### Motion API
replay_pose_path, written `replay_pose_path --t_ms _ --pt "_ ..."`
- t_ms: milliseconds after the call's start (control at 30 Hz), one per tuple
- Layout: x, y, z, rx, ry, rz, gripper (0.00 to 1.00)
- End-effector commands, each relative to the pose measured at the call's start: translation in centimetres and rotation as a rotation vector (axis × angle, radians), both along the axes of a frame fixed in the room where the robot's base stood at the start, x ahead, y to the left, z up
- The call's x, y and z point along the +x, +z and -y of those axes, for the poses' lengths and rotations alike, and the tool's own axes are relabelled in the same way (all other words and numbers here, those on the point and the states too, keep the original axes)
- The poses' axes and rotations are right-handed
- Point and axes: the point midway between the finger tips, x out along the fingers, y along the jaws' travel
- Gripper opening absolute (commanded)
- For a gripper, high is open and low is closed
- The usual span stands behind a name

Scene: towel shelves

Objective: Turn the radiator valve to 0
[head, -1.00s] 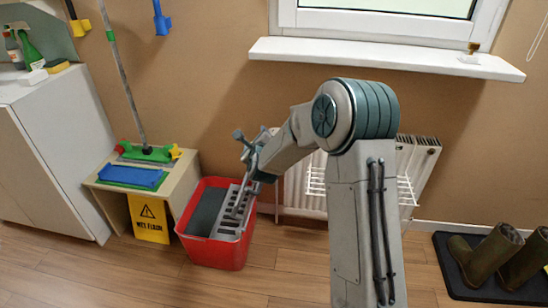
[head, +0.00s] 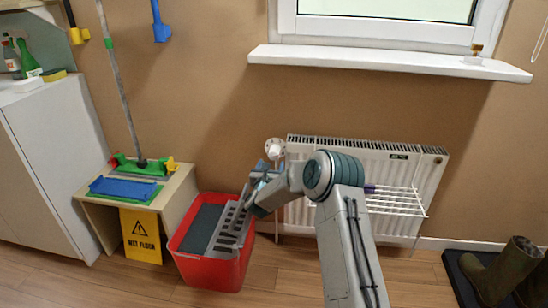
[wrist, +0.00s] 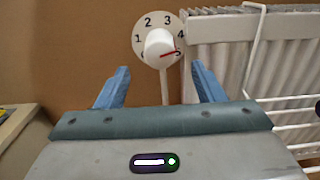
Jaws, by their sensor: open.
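The radiator valve (head: 275,148) is a white knob at the upper left corner of the white radiator (head: 295,217). In the wrist view the valve knob (wrist: 159,45) sits on a round white dial with numbers 1 to 5 around it. In the head view my gripper (head: 262,172) is just below and left of the valve. The dial's lower part is hidden behind the knob.
A red mop bucket (head: 212,268) with a grey wringer stands close below my gripper. A wire drying rack (head: 400,203) hangs on the radiator front. A windowsill (head: 390,64) juts out above. A low bench (head: 180,190) stands left.

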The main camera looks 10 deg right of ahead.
Motion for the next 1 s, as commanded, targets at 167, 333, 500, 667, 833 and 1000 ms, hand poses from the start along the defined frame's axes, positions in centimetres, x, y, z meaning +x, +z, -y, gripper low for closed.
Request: replay_pose_path --t_ms 167,333,500,667,833,1000 --pt "2.8 -0.2 0.9 -0.002 -0.001 0.002 0.62" --pt "4.9 -0.1 1.6 -0.001 0.000 0.001 0.62" --pt "6.3 0.0 2.1 -0.002 0.000 0.000 0.62" --pt "7.0 0.0 2.2 -0.002 0.001 -0.002 0.62" --pt "7.1 0.0 2.3 -0.002 0.001 -0.001 0.62" --pt "7.1 0.0 2.3 -0.002 0.001 -0.001 0.54"
